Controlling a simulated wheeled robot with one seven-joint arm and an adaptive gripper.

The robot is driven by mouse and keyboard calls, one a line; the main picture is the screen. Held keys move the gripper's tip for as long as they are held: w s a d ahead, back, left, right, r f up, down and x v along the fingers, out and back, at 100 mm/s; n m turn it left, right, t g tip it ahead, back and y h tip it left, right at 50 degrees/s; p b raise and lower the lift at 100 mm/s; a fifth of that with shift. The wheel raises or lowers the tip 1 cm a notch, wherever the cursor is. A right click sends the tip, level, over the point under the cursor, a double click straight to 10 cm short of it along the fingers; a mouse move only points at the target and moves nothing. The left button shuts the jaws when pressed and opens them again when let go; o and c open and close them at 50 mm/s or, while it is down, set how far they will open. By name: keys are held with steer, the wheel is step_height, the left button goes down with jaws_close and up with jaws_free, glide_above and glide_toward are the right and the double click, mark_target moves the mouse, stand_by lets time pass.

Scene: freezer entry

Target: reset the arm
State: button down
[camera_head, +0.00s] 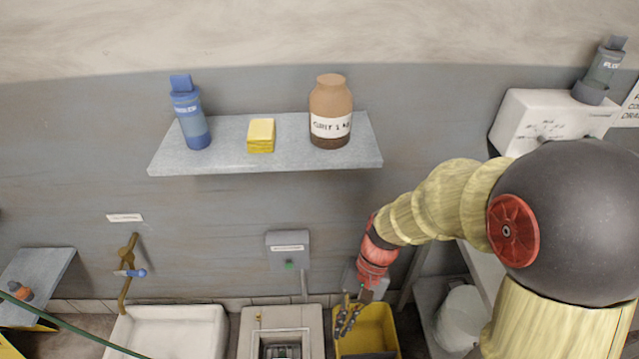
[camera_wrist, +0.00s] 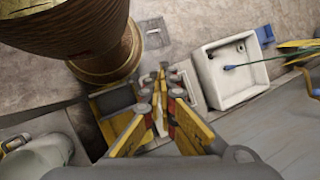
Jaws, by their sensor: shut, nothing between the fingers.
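My arm, covered in a yellowish sleeve with red joint parts, reaches in from the right in the head view. My gripper (camera_head: 349,316) points down in front of the wall, over the left edge of a yellow bin (camera_head: 372,328). In the wrist view my gripper (camera_wrist: 163,72) shows its two yellow-and-black fingers with the tips together. It is shut and holds nothing. Parts of the fingers are small in the head view.
A wall shelf (camera_head: 265,160) holds a blue bottle (camera_head: 191,117), a yellow block (camera_head: 261,136) and a brown jar (camera_head: 330,108). A white basin (camera_head: 170,330) stands lower left. A grey switch box (camera_head: 288,250) is on the wall. A white machine (camera_head: 545,118) is at right.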

steer(key=s+d+r+n+t+h, duration=0.1)
steer(key=d+r+t, duration=0.4)
steer(key=r, duration=0.6)
steer(key=s+d+r+n+t+h, duration=0.1)
steer(key=s+d+r+t+h, duration=0.1)
steer(key=d+r+t, duration=0.3)
steer(key=d+r, duration=0.3)
steer(key=r, duration=0.3)
steer(key=shift+s+d+r+h, duration=0.15)
steer(key=shift+d+r+h, duration=0.15)
steer(key=shift+r+h, duration=0.1)
